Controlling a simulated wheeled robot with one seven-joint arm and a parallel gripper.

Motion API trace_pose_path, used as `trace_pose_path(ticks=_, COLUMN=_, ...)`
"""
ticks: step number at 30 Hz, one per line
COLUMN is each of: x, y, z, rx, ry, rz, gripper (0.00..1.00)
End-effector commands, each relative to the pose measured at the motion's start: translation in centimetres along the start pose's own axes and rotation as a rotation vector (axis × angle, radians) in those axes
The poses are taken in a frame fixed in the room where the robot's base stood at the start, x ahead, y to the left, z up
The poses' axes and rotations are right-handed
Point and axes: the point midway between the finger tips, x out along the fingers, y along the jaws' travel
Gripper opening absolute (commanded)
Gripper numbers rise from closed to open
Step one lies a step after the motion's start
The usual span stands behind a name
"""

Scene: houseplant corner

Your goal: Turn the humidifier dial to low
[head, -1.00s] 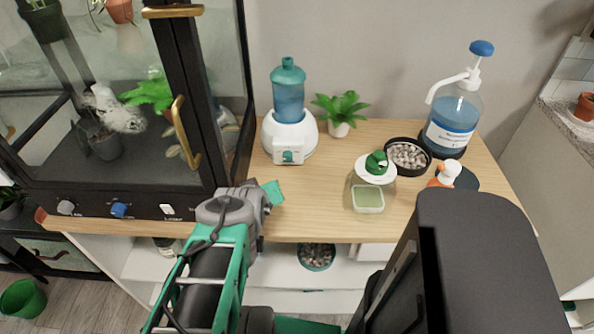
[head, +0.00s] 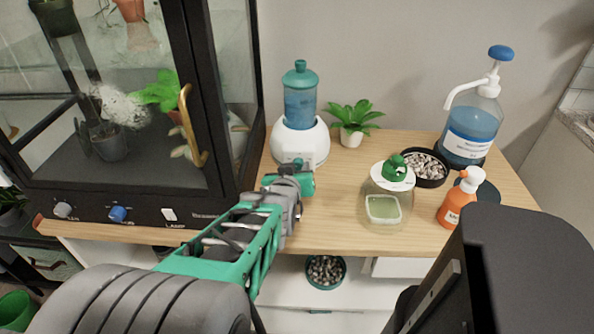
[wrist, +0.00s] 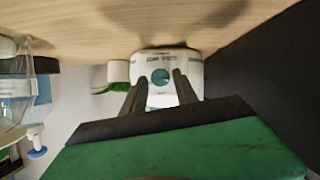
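The humidifier has a white round base (head: 311,146) and a blue water tank with a teal cap (head: 300,98). It stands upright at the back of the wooden counter, beside the glass cabinet. In the wrist view its white front panel (wrist: 162,101) carries a round teal dial (wrist: 160,77) with small lettering around it, too small to read. My gripper (wrist: 161,84) is open, with one dark finger to each side of the dial in that view. I cannot tell whether they touch it. In the head view my gripper (head: 298,168) is directly in front of the base and hides the dial.
The cabinet (head: 190,204) has a grey knob (head: 63,210), a blue knob (head: 117,214) and a lamp switch (head: 169,215). A potted plant (head: 352,128), a glass jar (head: 384,207), a pebble dish (head: 428,167), an orange bottle (head: 458,200) and a pump bottle (head: 470,135) stand right.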

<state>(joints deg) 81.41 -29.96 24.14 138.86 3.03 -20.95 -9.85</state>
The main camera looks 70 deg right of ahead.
Motion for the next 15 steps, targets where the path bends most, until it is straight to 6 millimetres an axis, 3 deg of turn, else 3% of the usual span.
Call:
trace_pose_path(ticks=3, x=0.95, y=-0.01, z=0.09, rx=0.0, ry=0.0, rz=0.0, gripper=0.35)
trace_pose_path(ticks=11, x=1.08, y=-0.01, z=-0.01, rx=0.0, ry=0.001, rz=0.0, gripper=0.35)
trace_pose_path(ticks=15, x=1.06, y=-0.01, z=0.0, rx=0.0, ry=0.0, rz=0.0, gripper=0.24)
